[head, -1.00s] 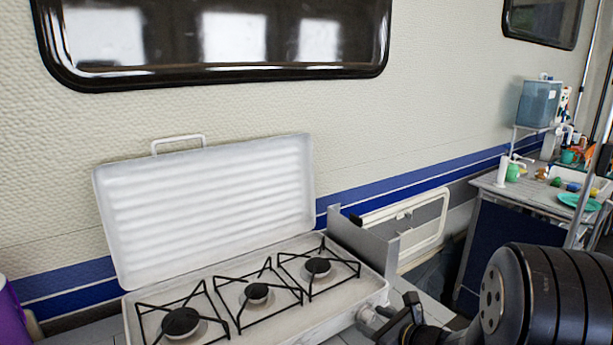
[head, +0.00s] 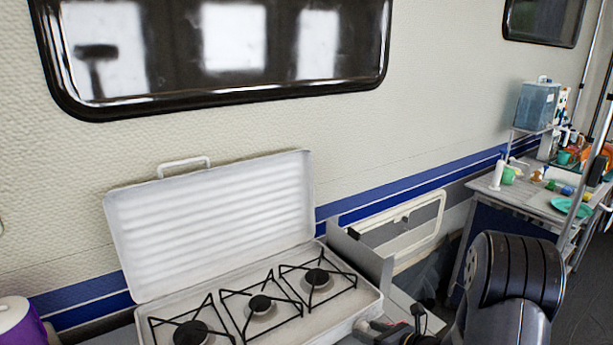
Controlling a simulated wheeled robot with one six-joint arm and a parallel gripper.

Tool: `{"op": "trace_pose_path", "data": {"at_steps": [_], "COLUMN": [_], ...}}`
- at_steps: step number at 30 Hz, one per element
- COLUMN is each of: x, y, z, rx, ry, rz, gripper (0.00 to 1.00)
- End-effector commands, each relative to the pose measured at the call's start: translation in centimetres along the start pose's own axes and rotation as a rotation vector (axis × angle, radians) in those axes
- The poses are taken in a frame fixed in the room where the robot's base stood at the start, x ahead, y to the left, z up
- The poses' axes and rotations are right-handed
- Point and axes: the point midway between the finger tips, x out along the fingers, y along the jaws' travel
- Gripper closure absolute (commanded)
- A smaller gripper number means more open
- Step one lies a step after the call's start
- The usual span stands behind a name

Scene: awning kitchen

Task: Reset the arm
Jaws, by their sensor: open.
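My arm (head: 515,270), with dark rounded links, fills the lower right of the head view. A small dark part (head: 418,318) stands at the bottom edge, just right of the stove; I cannot tell what it is. My gripper's fingers do not show, so what they are near is hidden.
A white camping stove (head: 372,300) with three burners and its lid (head: 215,225) raised stands against the wall. A purple container (head: 22,325) is at lower left. A side table (head: 535,203) with a teal plate (head: 570,207) and a blue water container (head: 537,105) is at right.

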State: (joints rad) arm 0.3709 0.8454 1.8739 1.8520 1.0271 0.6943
Motion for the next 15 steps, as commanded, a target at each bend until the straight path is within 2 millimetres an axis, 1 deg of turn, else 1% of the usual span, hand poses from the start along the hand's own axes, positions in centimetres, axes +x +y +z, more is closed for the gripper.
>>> {"op": "trace_pose_path", "data": {"at_steps": [1,5,6,9,15], "x": [-0.2,-0.2,-1.1,-3.1,-6.2], "y": [0.0,0.0,-0.3,-0.4,-0.4], "z": [0.4,0.4,0.0,0.0,0.0], "rx": [0.023,0.079,0.075,0.074,0.072], "ry": [0.001,-0.002,-0.004,-0.006,-0.005], "rz": [0.008,0.031,0.027,0.025,0.027], "gripper": [0.50,0.50,0.50,0.50,0.50]}}
